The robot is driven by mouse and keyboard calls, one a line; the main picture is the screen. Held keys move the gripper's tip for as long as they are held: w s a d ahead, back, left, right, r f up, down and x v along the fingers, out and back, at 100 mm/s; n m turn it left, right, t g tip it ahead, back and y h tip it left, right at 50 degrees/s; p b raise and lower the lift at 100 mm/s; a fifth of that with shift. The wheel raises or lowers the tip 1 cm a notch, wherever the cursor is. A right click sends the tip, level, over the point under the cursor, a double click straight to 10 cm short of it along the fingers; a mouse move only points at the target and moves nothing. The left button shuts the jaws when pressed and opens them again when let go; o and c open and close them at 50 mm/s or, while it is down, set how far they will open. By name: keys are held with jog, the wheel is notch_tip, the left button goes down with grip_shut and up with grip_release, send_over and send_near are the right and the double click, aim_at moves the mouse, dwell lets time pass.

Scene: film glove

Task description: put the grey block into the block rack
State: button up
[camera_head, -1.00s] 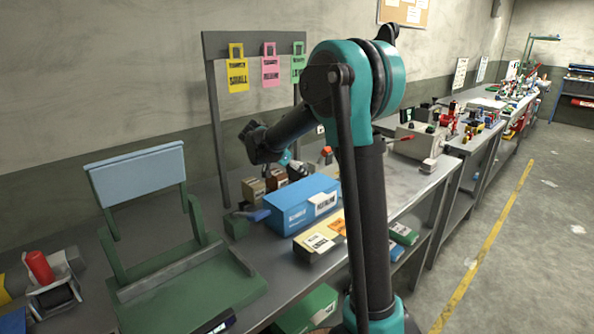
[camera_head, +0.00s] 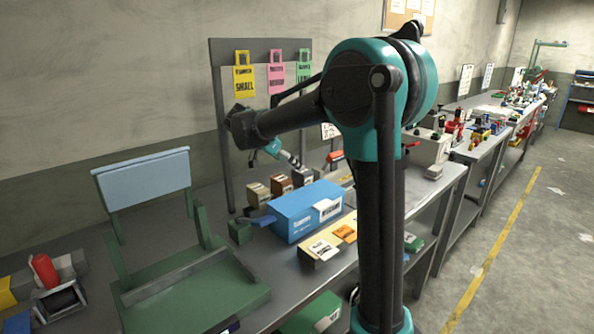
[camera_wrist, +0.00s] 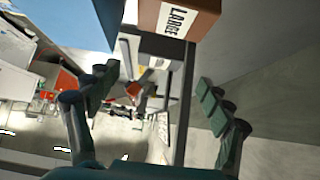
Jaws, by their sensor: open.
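A grey block with a white label (camera_head: 303,178) stands on the bench, at the right end of a short row of small boxes. It also seems to show in the wrist view (camera_wrist: 162,48), beyond the brown box and ahead of the fingers. My gripper (camera_wrist: 156,84) is open, with its two dark fingers wide apart and nothing between them. In the head view my gripper (camera_head: 290,158) is small, just above and behind the row, apart from the grey block as far as I can see. I cannot tell for sure which thing is the block rack.
A brown box (camera_head: 281,184) and a tan box (camera_head: 257,195) stand left of the grey block. A blue box (camera_head: 305,212) stands in front of them. A green stand (camera_head: 190,285) is at left. A post frame with coloured tags (camera_head: 216,110) rises behind.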

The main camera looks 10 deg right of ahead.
jog(key=shift+v, duration=1.7)
